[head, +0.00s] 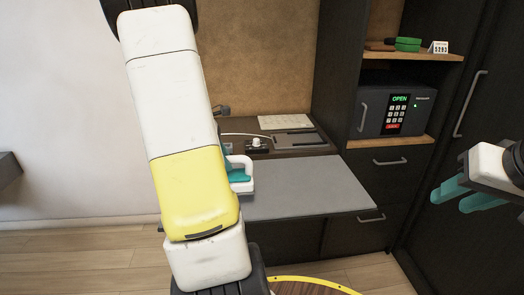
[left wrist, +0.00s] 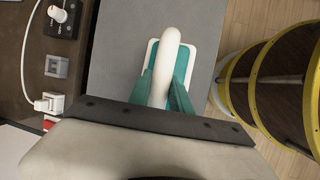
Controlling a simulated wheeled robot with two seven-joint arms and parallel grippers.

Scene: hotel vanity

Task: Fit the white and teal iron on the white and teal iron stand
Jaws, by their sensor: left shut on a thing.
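The white and teal iron (left wrist: 170,50) is in the left wrist view, over the grey board, with its white handle between the teal fingers of my left gripper (left wrist: 166,92). The gripper is shut on that handle. In the head view the iron (head: 243,186) shows only in part, at the right edge of my left arm, which hides the rest and the left gripper. I cannot make out the iron stand as a separate thing in either view. My right gripper (head: 466,196) is open and empty at the right of the head view.
The grey board (head: 310,190) is clear to the right of the iron. Behind it, a dark counter (head: 292,153) carries a white device (head: 258,145) with a cord and a booklet (head: 285,121). A safe (head: 395,104) stands in the right cabinet. A yellow-rimmed round piece (head: 305,287) is below.

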